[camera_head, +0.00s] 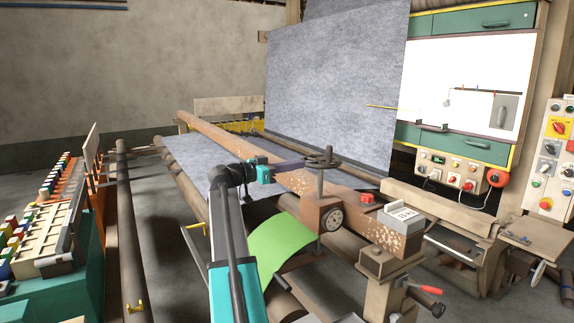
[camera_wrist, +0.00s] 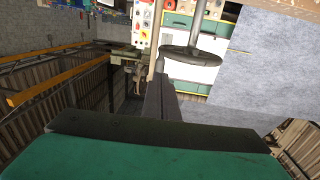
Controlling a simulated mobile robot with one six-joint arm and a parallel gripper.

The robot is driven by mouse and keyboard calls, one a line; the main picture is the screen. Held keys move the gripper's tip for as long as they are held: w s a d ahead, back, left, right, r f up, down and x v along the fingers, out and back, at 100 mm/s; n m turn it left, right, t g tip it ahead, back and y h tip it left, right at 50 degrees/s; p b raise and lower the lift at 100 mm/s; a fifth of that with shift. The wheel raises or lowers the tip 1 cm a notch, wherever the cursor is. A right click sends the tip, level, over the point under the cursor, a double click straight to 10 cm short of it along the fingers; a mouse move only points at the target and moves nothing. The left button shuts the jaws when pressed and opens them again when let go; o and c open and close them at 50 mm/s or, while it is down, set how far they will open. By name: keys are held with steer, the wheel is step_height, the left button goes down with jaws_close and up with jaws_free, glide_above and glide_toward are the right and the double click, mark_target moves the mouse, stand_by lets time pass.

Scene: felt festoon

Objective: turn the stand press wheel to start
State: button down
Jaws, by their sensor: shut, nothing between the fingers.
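The stand press wheel (camera_head: 323,158) is a dark handwheel on top of an upright spindle, which rises from a brown block with a round dial. In the wrist view the wheel (camera_wrist: 187,62) is a grey disc with its spindle running up the picture. My gripper (camera_head: 301,163) comes in from the left at about the wheel's height, its dark fingers pointing at the near rim. In the wrist view the closed fingertips (camera_wrist: 159,72) lie at the left edge of the wheel. The fingers hold nothing. I cannot tell whether they touch the rim.
A grey felt sheet (camera_head: 335,80) hangs behind the wheel. A small control box (camera_head: 456,172) with a red button is on the cabinet at right. A green sheet (camera_head: 283,246) lies below the wheel.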

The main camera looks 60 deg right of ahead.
steer(key=p+x, duration=0.3)
steer(key=x, duration=0.6)
steer(key=shift+a, duration=0.1)
steer(key=shift+w+a, duration=0.1)
steer(key=shift+w, duration=0.1)
stand_by(0.3)
